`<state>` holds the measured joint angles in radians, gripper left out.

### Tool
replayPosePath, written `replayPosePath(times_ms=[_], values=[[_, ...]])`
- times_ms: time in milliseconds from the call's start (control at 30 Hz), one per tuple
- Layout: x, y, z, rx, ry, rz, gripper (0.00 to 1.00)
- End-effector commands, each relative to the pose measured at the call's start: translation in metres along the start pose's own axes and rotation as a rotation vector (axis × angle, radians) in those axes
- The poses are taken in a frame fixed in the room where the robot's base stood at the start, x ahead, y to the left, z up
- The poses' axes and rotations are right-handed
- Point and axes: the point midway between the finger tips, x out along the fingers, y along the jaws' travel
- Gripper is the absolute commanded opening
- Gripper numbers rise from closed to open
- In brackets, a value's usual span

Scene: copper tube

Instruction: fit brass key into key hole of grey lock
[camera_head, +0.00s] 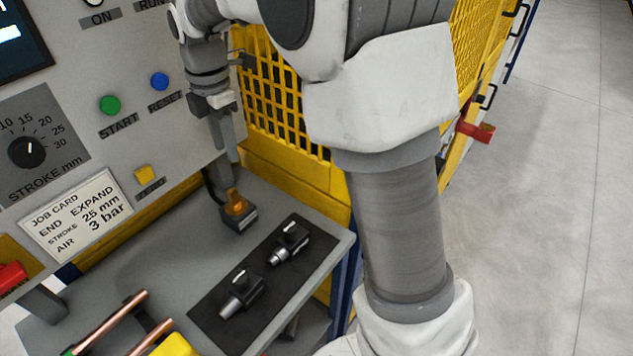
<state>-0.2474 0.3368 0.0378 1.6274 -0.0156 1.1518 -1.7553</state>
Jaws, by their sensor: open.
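A small brass-coloured piece (236,202), which looks like the brass key, stands upright on a dark grey block (240,219) at the back of the grey bench. Its fine shape is too small to make out. My gripper (232,155) points down above it, with a gap between the fingertips and the brass piece. The gripper is open and holds nothing; it is seen nearly edge-on. I cannot clearly make out a key hole. I cannot tell whether the grey block is the lock.
A black mat (215,330) on the bench carries two dark fittings with metal ends. Copper tubes (112,322) lie at the front left. The control panel (120,70) rises behind the bench, with a yellow part (148,173) low on it. A yellow mesh guard (272,105) stands behind my arm.

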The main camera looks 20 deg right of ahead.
Motion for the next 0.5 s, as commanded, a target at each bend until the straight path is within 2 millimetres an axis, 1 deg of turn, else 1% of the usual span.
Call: replayPosePath(times_ms=[33, 167, 200, 267, 300, 467, 500], values=[[-0.012, -0.011, 0.004, 0.073, -0.006, 0.021, 0.44], [-0.040, -0.047, 0.013, 0.341, -0.013, 0.085, 0.44], [-0.048, -0.059, 0.015, 0.429, -0.012, 0.107, 0.44], [-0.058, -0.079, 0.018, 0.563, -0.008, 0.139, 0.44], [-0.063, -0.091, 0.019, 0.652, -0.004, 0.160, 0.44], [-0.079, -0.142, 0.021, 1.005, 0.029, 0.248, 0.44], [-0.081, -0.155, 0.021, 1.094, 0.042, 0.270, 0.44]])
